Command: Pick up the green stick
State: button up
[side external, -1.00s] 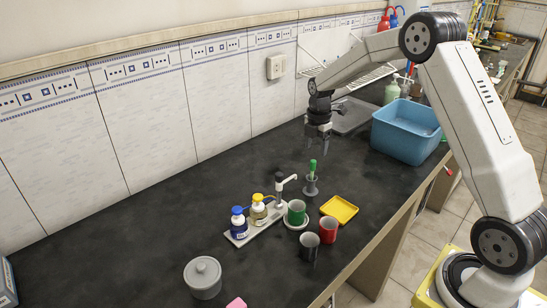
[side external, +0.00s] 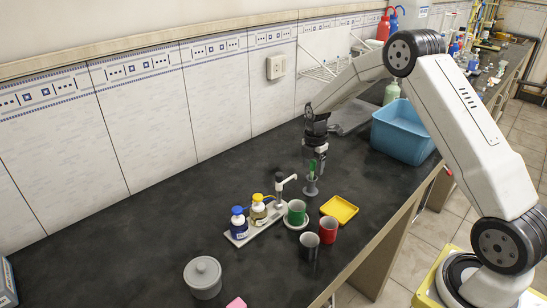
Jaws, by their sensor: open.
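The green stick (side external: 312,165) stands upright in a small grey holder (side external: 311,186) on the dark bench, right of the white dispenser. My gripper (side external: 314,168) points down at the stick's upper part, with its fingers around or just behind it; I cannot tell which. The gripper is open and the stick still sits in its holder. The fingers hide part of the stick's top.
A yellow tray (side external: 352,209) and green (side external: 296,212), red (side external: 328,230) and dark grey (side external: 309,246) cups stand close in front. Blue-capped (side external: 238,224) and yellow-capped (side external: 258,210) bottles stand left. A blue basin (side external: 402,132) is behind right.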

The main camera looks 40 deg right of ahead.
jog(key=shift+f, duration=0.4)
grip_shut()
